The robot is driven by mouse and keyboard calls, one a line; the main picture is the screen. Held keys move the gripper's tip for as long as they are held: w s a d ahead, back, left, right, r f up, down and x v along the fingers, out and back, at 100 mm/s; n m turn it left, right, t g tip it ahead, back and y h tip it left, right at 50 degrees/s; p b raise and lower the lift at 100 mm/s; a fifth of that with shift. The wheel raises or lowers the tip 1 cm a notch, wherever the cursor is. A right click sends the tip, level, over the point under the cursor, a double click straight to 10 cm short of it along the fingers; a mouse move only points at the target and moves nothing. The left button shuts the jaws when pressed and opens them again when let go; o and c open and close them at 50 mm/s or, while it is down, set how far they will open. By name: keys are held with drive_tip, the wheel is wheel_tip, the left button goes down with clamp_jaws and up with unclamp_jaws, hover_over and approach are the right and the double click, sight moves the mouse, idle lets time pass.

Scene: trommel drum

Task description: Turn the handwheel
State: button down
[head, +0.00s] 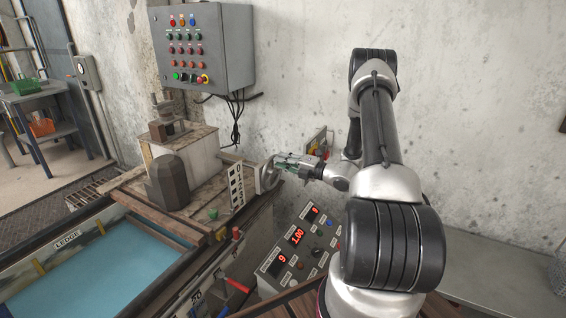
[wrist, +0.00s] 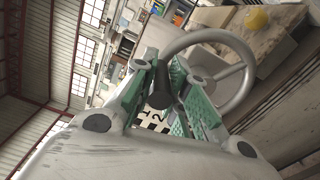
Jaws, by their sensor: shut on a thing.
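The handwheel (head: 268,174) is a grey metal wheel on the right side of the machine beside the blue-topped tank. In the wrist view its rim and spokes (wrist: 240,58) fill the upper middle. My gripper (head: 282,162) reaches it from the right. In the wrist view the green-padded fingers (wrist: 163,85) are shut on the wheel's dark handle, which stands between them. The far side of the wheel is partly hidden in the head view.
A number strip (head: 236,187) stands left of the wheel. A control box with red digits (head: 297,236) sits below my arm. A grey button cabinet (head: 203,47) hangs on the wall above. A red-handled lever (head: 237,285) and the tank (head: 70,285) lie at the front left.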

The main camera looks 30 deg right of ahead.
drive_tip(key=shift+d, duration=0.1)
drive_tip(key=c, duration=1.5)
unclamp_jaws()
drive_tip(key=shift+o, duration=0.7)
drive_tip(key=shift+s+d+f, duration=0.1)
drive_tip(key=v, duration=1.1)
drive_tip(key=shift+s, duration=0.35)
drive_tip(key=shift+d, duration=0.1)
